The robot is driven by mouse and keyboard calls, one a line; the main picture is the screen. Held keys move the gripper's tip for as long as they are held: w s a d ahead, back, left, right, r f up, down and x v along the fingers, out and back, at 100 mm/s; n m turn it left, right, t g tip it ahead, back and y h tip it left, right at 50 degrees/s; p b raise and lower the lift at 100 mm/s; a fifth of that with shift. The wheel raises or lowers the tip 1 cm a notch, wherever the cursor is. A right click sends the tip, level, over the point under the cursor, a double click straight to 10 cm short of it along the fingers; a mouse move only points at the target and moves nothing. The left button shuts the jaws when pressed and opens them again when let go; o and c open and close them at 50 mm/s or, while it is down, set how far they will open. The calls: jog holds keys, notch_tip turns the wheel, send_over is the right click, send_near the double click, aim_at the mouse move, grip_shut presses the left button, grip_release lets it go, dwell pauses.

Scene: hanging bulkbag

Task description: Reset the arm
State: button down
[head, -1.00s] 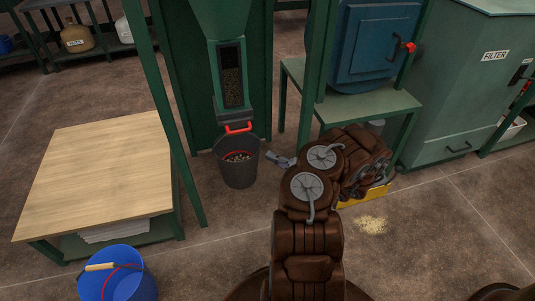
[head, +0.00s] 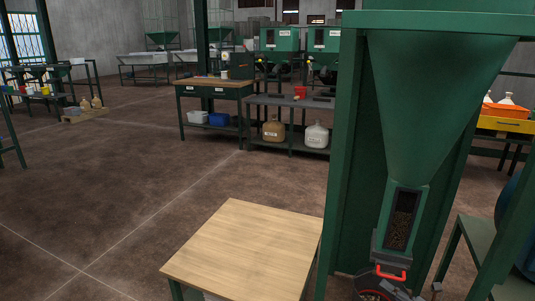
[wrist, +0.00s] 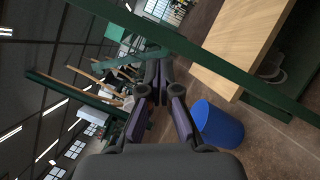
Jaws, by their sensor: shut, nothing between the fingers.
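My gripper (wrist: 160,65) shows in the wrist view, its two fingers brought together at the tips with nothing between them. The wrist view is tilted, and the gripper points out over the room beside a blue bucket (wrist: 218,126) and a wood-topped table (wrist: 236,45). No object touches the fingers. In the head view, most of my arm is out of the picture. A small grey piece shows at the bottom edge by the hopper's outlet, and I cannot tell whether it is my gripper.
A green hopper (head: 430,95) with a red handle (head: 391,272) stands at the right, above a dark bucket (head: 367,283) cut by the bottom edge. The wood-topped table (head: 250,250) is left of it. A workbench (head: 215,87) stands behind. Floor at the left is open.

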jog(key=s+a+r+n+g+y+p, duration=0.2)
jog(key=a+r+n+g+p, duration=0.2)
jog(key=a+r+n+g, duration=0.55)
jog(key=s+a+r+n+g+y+p, duration=0.25)
jog(key=a+r+n, duration=0.45)
jog(key=a+r, duration=0.65)
jog(key=s+a+r+n+g+h+p, duration=0.2)
jog(key=s+a+r+n+g+p, duration=0.3)
jog(key=s+a+n, duration=0.2)
jog(key=s+a+r+n+g+h+p, duration=0.1)
jog(key=s+r+n+g+h+p, duration=0.1)
jog(key=s+r+n+h+p, duration=0.4)
jog(key=s+a+r+n+g+h+p, duration=0.15)
jog(key=s+n, duration=0.25)
jog(key=s, duration=0.4)
jog(key=s+d+r+n+t+h+p, duration=0.3)
jog(key=s+d+r+n+h+p, duration=0.3)
jog(key=s+d+r+n+h, duration=0.1)
jog(key=shift+s+d+r+n+p, duration=0.15)
jog(key=shift+s+d+n+p, duration=0.2)
jog(key=shift+s+d, duration=0.65)
jog(key=shift+d, duration=0.2)
